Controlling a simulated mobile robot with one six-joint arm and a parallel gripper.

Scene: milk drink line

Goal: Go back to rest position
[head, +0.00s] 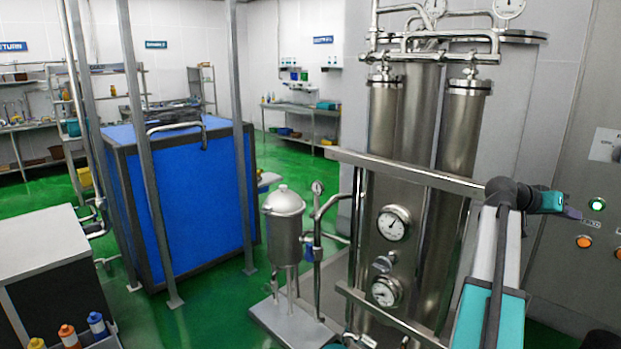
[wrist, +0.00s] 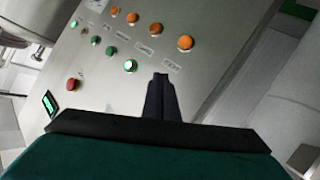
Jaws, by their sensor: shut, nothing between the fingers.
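My gripper (head: 572,211) is at the right of the head view, at the end of my arm, in front of the grey control panel (head: 560,262). In the wrist view the gripper (wrist: 161,78) shows as two dark fingers held together, with nothing between them. The fingers point toward the panel (wrist: 215,55), which has orange and green buttons and a red button. One green button (wrist: 130,66) is lit, and a lit green button (head: 597,204) also shows near my gripper in the head view. I cannot tell the exact gap to the panel.
Steel columns with gauges (head: 394,223) and pipes stand left of my arm. A small steel tank (head: 285,215) stands further left. A blue box-shaped unit (head: 185,205) with grey posts is beyond. A white-topped counter (head: 38,240) is at the left. Green floor lies open between them.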

